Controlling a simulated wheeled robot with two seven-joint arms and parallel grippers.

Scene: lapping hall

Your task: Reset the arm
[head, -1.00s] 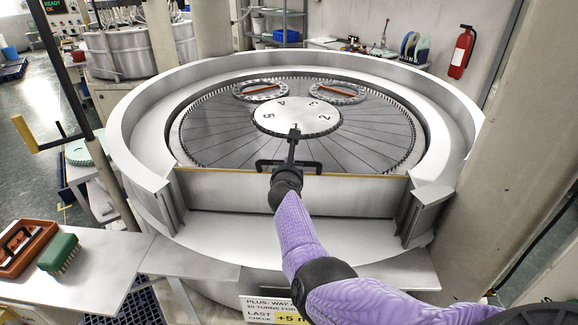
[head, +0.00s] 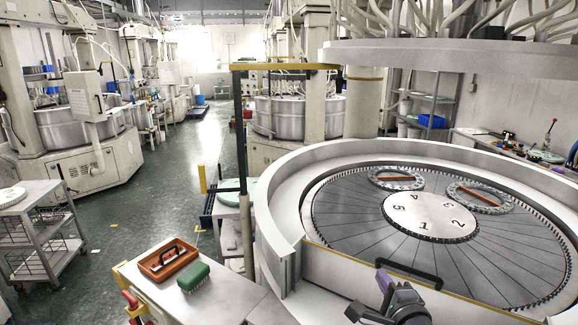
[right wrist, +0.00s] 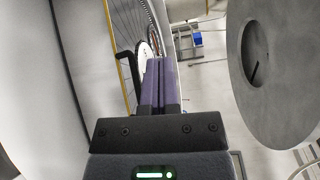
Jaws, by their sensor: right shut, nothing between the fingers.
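My right gripper (head: 386,284) is at the bottom of the head view, in front of the round lapping machine's front panel (head: 440,296). Its two purple fingers are together and empty in the right wrist view (right wrist: 160,85). The panel's black handle (head: 408,272) lies just beyond the gripper in the head view. The handle (right wrist: 125,68) also shows beside the fingers in the right wrist view, and nothing is held. My left gripper is in neither view.
The lapping plate (head: 335,225) carries a numbered disc (head: 430,214) and two rings with orange bars. A side table (head: 225,300) at the lower left holds an orange tray (head: 170,259) and a green brush (head: 193,276). A trolley (head: 40,225) stands at the far left; the aisle floor (head: 120,225) is open.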

